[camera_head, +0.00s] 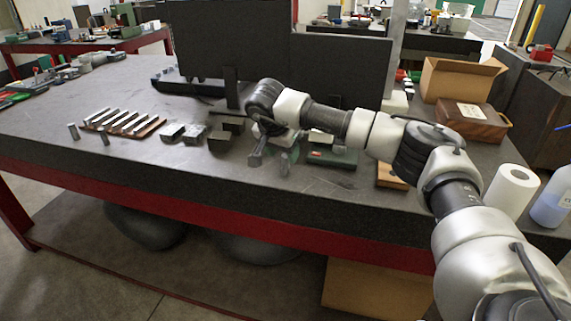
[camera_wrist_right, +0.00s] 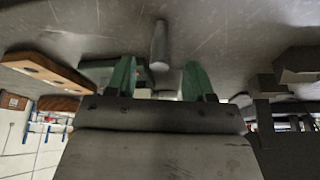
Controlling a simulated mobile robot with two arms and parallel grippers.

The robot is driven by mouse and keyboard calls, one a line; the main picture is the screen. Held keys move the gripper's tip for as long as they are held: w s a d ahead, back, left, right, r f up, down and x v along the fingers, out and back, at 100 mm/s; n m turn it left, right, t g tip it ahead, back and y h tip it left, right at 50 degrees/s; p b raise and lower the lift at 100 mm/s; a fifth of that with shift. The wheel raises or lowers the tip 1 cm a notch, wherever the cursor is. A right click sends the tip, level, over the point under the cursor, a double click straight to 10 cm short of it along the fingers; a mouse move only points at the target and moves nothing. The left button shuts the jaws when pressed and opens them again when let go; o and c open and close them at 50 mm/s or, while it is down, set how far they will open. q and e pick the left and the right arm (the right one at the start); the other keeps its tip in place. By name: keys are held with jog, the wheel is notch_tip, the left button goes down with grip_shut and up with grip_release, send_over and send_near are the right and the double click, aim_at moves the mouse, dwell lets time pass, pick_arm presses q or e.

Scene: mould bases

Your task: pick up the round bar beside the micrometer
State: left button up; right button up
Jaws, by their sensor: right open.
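The round bar (camera_wrist_right: 160,45) is a plain grey cylinder on the dark table. In the right wrist view it lines up with the gap between the two green fingertips, apart from both. My right gripper (camera_wrist_right: 158,82) is open and empty. In the head view the right gripper (camera_head: 272,155) hangs low over the table's front part, and a short grey upright piece by it, probably the bar (camera_head: 284,164), is partly confused with the fingers. A green case (camera_head: 332,156) lies right of the gripper. I cannot make out the micrometer clearly. My left gripper is not in view.
Steel blocks (camera_head: 193,134) lie left of the gripper, beside a wooden rack of bars (camera_head: 124,122). Two small upright pieces stand near the rack. A large dark plate (camera_head: 330,65) rises behind. A paper roll (camera_head: 512,190) stands right. The front left of the table is clear.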

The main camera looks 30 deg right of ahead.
aim_at(284, 157)
jog(key=x, duration=0.4)
grip_shut()
dwell(0.4)
